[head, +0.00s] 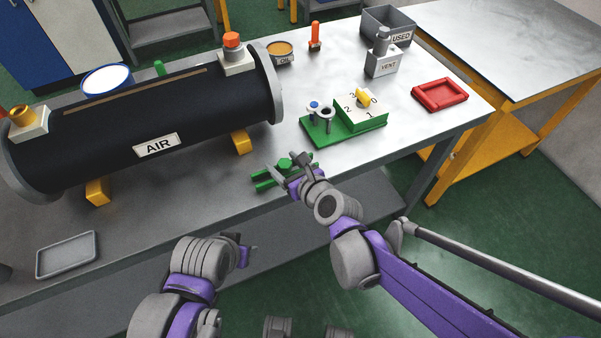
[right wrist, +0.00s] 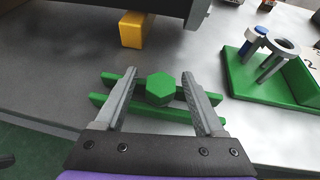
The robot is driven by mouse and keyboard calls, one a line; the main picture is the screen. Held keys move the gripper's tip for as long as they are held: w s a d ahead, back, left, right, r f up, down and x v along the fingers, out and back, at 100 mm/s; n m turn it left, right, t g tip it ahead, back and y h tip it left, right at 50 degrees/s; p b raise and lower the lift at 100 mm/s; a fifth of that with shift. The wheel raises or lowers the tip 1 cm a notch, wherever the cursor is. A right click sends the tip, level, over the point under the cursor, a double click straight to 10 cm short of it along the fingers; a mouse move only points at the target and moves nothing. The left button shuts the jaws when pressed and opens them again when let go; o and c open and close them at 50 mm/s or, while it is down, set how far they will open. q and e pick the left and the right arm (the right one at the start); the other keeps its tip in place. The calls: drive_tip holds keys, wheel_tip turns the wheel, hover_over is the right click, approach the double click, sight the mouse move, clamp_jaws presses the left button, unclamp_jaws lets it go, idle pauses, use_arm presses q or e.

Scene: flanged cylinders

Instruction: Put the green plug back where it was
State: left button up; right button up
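The green plug (head: 285,162) has a hexagonal head and sits on a low green two-bar rack near the table's front edge. In the right wrist view the plug (right wrist: 160,86) lies between the two fingers of my right gripper (right wrist: 160,78), with a visible gap on each side. That gripper is open; it also shows at the rack in the head view (head: 289,168). The green rack (right wrist: 108,100) runs crosswise under the fingers. My left gripper (head: 246,254) is low in the head view, in front of the table, and its fingers are mostly hidden.
A black cylinder marked AIR (head: 150,115) with flanges lies on yellow feet, with an orange-topped fitting (head: 232,42) and a brass one (head: 22,117). A green dial stand (head: 350,118), red tray (head: 440,95), VENT block (head: 382,62) and USED bin (head: 378,20) stand right.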

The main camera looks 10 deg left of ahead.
drive_tip(key=p+v, duration=0.1)
drive_tip(key=v, duration=0.9)
drive_tip(key=s+d+f+n+g+h, duration=0.1)
drive_tip(key=s+d+f+n+h, duration=0.1)
drive_tip(key=d+n, duration=0.5)
drive_tip(key=s+d+f+n+g+h, duration=0.2)
drive_tip(key=s+d+n, duration=0.5)
drive_tip(key=n, duration=0.4)
drive_tip(key=s+d+f+n+g+h, duration=0.2)
drive_tip(key=s+d+f+n+h, duration=0.2)
drive_tip(key=d+n, duration=0.5)
drive_tip(key=shift+s+d+n+h, duration=0.15)
drive_tip(key=shift+s+n+h, duration=0.2)
drive_tip(key=shift+h, duration=0.15)
wheel_tip(320, 180, up, 6)
drive_tip(key=w+p, duration=0.1)
drive_tip(key=p, duration=0.5)
drive_tip(key=shift+w+r, duration=0.2)
drive_tip(key=shift+w, duration=0.05)
